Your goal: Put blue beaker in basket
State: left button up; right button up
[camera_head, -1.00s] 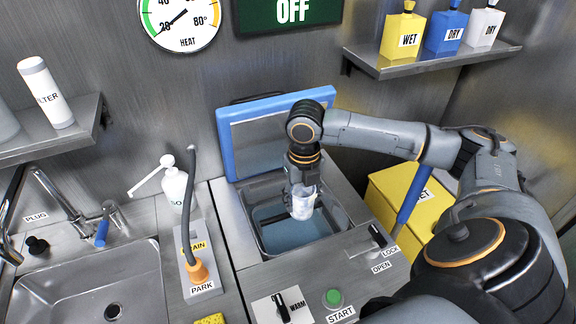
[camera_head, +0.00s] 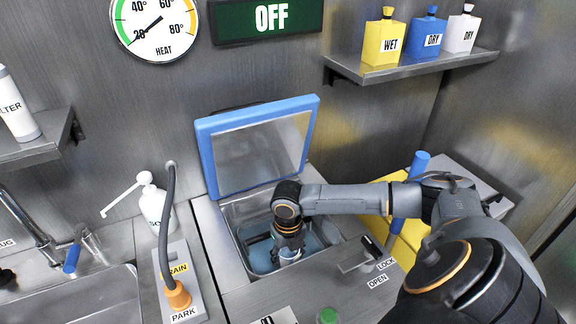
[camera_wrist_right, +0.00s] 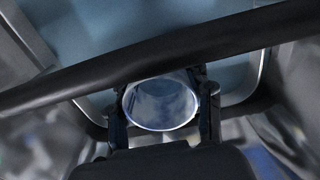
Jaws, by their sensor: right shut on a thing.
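My right gripper (camera_head: 288,244) is shut on a pale, bluish see-through beaker (camera_head: 290,257), low inside the open metal bath (camera_head: 243,250). In the right wrist view the beaker's round mouth (camera_wrist_right: 160,104) shows between the two fingers, with pale blue liquid (camera_wrist_right: 175,35) beyond it. The beaker is near the front side of the bath. I cannot tell whether it touches the bottom. My left gripper is not in view.
The bath's blue-framed lid (camera_head: 258,148) stands open behind. A lever (camera_head: 368,257) marked LOCK and OPEN is at its right. A drain hose (camera_head: 168,230) and soap bottle (camera_head: 153,205) stand left, then a sink (camera_head: 85,300). A shelf with bottles (camera_head: 410,68) is above right.

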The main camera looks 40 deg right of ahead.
jog(key=shift+f, duration=1.95)
jog(key=shift+f, duration=0.1)
jog(key=o, duration=1.2)
notch_tip(320, 180, up, 12)
jog(key=shift+r, duration=0.15)
